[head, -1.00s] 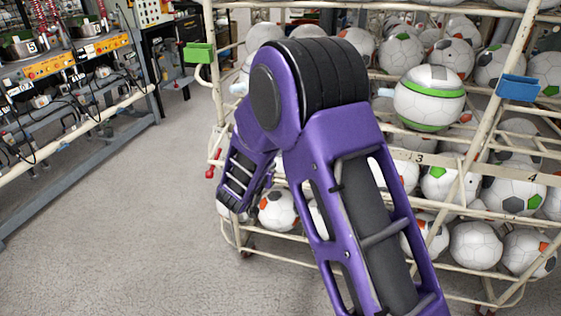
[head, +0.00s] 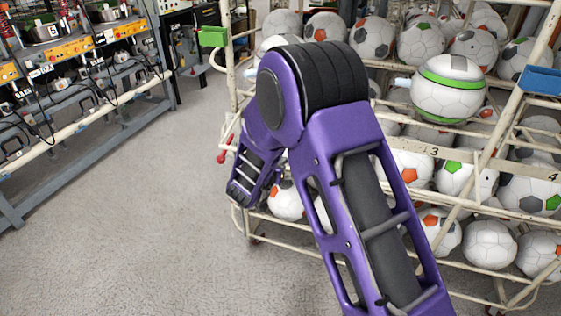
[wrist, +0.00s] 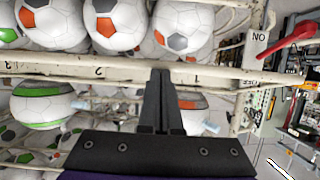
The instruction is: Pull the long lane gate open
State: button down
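The ball rack (head: 407,150) is a cream tube frame with a long rail bearing lane numbers across its front. In the wrist view this numbered rail (wrist: 60,66) runs across the picture, upside down. I cannot tell which part is the long lane gate. A red handle (head: 223,156) sits at the rack's left end; a red lever also shows at the upper right of the wrist view (wrist: 291,39). My gripper (wrist: 161,72) is shut, with nothing seen between its fingers. Its tips overlap the rail; contact is unclear. My arm hides the fingers in the head view.
Several soccer balls (head: 490,245) fill the rack above and below the rail. A workbench (head: 60,62) stands at the left. The grey floor (head: 140,210) between is clear.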

jog(key=shift+s, duration=0.1)
dwell(0.4)
jog(key=p+v, duration=0.2)
jog(key=v, duration=1.5)
jog(key=shift+d, duration=0.1)
